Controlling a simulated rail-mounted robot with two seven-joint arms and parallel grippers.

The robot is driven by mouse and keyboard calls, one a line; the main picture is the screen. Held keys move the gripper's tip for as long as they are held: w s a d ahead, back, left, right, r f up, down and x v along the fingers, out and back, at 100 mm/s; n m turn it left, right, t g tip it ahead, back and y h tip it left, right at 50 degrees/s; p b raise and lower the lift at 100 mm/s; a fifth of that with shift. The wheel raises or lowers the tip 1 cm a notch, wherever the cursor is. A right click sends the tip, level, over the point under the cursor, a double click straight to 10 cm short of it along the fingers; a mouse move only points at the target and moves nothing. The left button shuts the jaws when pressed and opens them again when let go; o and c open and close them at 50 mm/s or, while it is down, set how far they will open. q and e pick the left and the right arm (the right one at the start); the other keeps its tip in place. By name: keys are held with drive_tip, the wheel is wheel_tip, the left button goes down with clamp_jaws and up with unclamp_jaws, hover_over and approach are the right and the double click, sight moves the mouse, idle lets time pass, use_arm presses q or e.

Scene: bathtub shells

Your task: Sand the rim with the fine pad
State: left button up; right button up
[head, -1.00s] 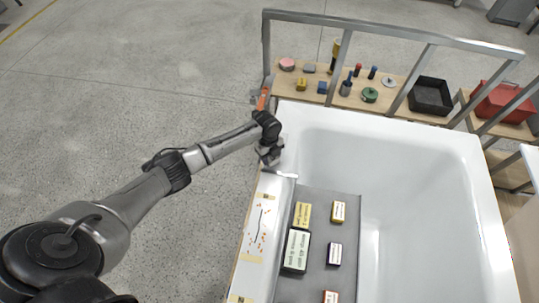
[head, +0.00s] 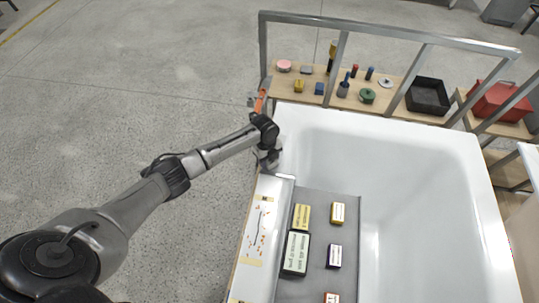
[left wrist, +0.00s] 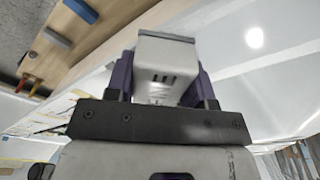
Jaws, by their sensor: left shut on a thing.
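The white tub's rim (head: 476,170) runs round the tub, with its left side lying below my left arm. My left gripper (head: 268,158) is at the left rim near the far left corner, pointing down. My right gripper is not in view.
A metal rail (head: 390,32) crosses behind the tub.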

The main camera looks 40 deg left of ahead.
use_arm(q)
drive_tip(key=shift+s+d+r+p, duration=0.15)
drive_tip(key=shift+r+p, duration=0.25)
drive_tip(key=shift+r, duration=0.75)
drive_tip(key=shift+a+r+p, duration=0.2)
drive_tip(key=shift+r+p, duration=0.9)
drive_tip(key=shift+r, duration=0.05)
wheel_tip(320, 180, up, 4)
drive_tip(key=p, duration=0.3)
drive_tip(key=shift+f+p, duration=0.2)
drive_tip(key=shift+p, duration=0.15)
drive_tip(key=shift+f, duration=0.1)
